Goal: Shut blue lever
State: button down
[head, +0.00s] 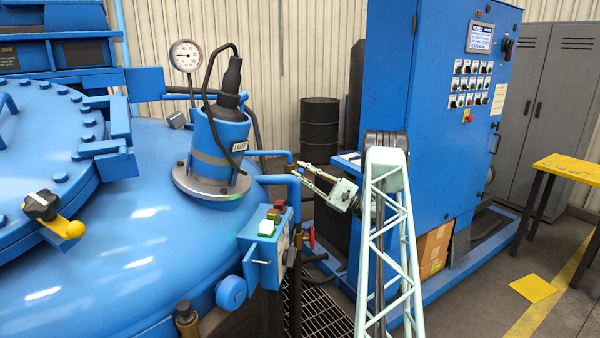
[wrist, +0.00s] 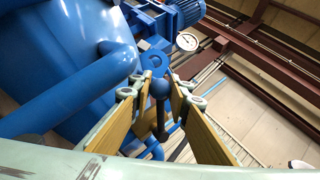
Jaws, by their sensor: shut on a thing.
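My gripper (head: 298,172) is beside the blue furnace pipes in the head view, its thin fingers pointing left at the pipe's end. In the wrist view my gripper (wrist: 157,88) has its two fingers on either side of a dark blue knob on a dark stem, the blue lever (wrist: 160,89). The jaws are shut on it. In the head view the lever is too small and hidden to make out clearly.
The blue furnace lid (head: 140,240) fills the left, with a labelled cylinder (head: 222,140) and a button box (head: 268,245) near my gripper. A blue control cabinet (head: 430,130) stands close on the right. A black drum (head: 320,125) stands behind.

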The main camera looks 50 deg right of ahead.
jog(key=shift+s+d, duration=0.1)
jog(key=shift+d, duration=0.05)
jog(key=c, duration=2.9)
grip_release()
jog(key=o, duration=0.4)
jog(key=shift+s+d, duration=0.15)
jog(key=shift+d, duration=0.05)
jog(key=shift+o, duration=0.2)
jog(key=shift+a, duration=0.1)
jog(key=v, duration=0.7)
jog(key=shift+f, duration=0.15)
jog(key=shift+c, duration=0.7)
